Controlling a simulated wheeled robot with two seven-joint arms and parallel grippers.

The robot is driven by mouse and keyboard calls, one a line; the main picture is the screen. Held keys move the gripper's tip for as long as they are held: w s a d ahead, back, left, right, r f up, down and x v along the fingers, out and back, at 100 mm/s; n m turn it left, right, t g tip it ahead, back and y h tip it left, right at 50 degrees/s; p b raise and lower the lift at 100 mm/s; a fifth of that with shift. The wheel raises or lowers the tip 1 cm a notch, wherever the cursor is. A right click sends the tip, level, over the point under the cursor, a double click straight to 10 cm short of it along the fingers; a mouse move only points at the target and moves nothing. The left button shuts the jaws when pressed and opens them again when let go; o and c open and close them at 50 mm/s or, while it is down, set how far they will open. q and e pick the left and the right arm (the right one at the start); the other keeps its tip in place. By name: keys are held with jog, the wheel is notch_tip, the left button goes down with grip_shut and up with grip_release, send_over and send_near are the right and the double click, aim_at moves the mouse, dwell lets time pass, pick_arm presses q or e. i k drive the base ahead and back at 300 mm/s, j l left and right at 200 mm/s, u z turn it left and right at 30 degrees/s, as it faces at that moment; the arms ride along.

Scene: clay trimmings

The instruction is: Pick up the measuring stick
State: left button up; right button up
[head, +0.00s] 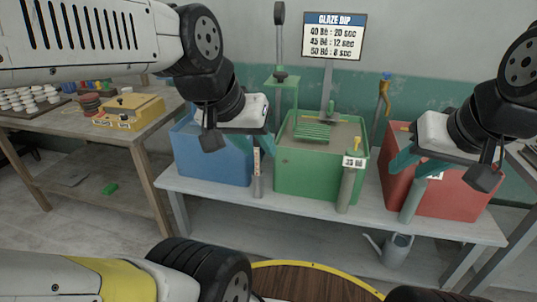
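A thin pale wooden stick with dark marks, which looks like the measuring stick (257,159), stands upright in a grey tube (258,186) at the bench front, between the blue and green bins. My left gripper (234,131) is just above and left of it in the picture, empty, with its teal fingers apart. One finger shows close to the stick's top; I cannot tell the depth gap. My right gripper (397,147) is in front of the red bin, with its teal fingers apart and nothing between them.
Blue (212,160), green (300,175) and red (450,192) bins stand on a grey bench (300,208). Two more grey tubes, one labelled (348,188), stand along its front. A glaze sign (334,36) rises behind. A wooden table (95,133) is at left; a watering can (396,248) sits below.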

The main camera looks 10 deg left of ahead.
aim_at(257, 153)
jog(key=i+l+u, duration=0.65)
jog(key=i, duration=0.1)
